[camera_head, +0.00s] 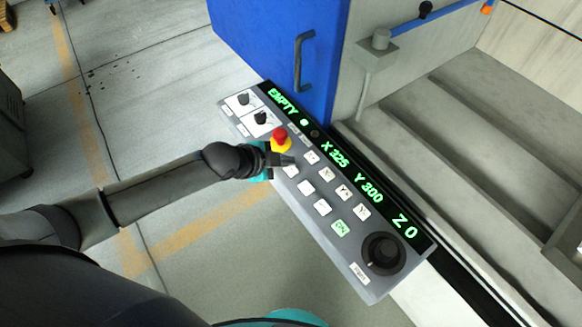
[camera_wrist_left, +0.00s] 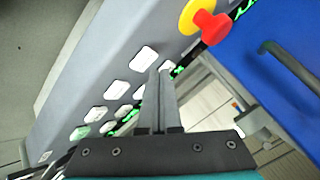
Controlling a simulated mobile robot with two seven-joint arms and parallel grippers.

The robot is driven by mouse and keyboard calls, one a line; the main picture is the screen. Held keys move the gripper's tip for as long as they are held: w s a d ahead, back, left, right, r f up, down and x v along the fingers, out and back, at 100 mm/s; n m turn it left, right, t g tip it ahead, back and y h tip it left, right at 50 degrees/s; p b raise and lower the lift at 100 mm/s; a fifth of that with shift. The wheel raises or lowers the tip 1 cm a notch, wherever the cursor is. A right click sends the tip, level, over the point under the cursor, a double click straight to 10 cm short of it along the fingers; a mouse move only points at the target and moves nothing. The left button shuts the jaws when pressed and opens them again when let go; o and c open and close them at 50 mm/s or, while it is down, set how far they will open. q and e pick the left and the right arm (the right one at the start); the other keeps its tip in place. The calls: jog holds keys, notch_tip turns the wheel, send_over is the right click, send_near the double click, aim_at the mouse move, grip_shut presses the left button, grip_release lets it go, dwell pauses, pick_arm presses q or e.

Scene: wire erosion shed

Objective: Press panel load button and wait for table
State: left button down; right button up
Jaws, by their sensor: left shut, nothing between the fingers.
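The control panel (camera_head: 330,260) is grey with a black display strip (camera_head: 318,141) reading EMPTY, X 325, Y 300, Z 0 in green. It carries several white buttons (camera_head: 307,188), one green-marked button (camera_head: 340,228) and a black dial (camera_head: 383,252). Which button is the load button cannot be read. My left gripper (camera_head: 288,161) is shut and empty over the panel, just below the red emergency stop (camera_head: 280,138). In the left wrist view, its closed fingers (camera_wrist_left: 160,75) point near a white button (camera_wrist_left: 143,58); contact cannot be told. My right gripper is not in view.
A blue door (camera_head: 280,45) with a dark handle (camera_head: 303,62) stands behind the panel. A grey stepped machine interior (camera_head: 470,130) lies to the right. A blue pipe (camera_head: 430,18) crosses above it. The floor at left is mostly clear.

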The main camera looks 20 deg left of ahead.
pick_arm(q)
jog(key=shift+f, duration=0.1)
dwell(0.5)
jog(key=shift+f, duration=0.35)
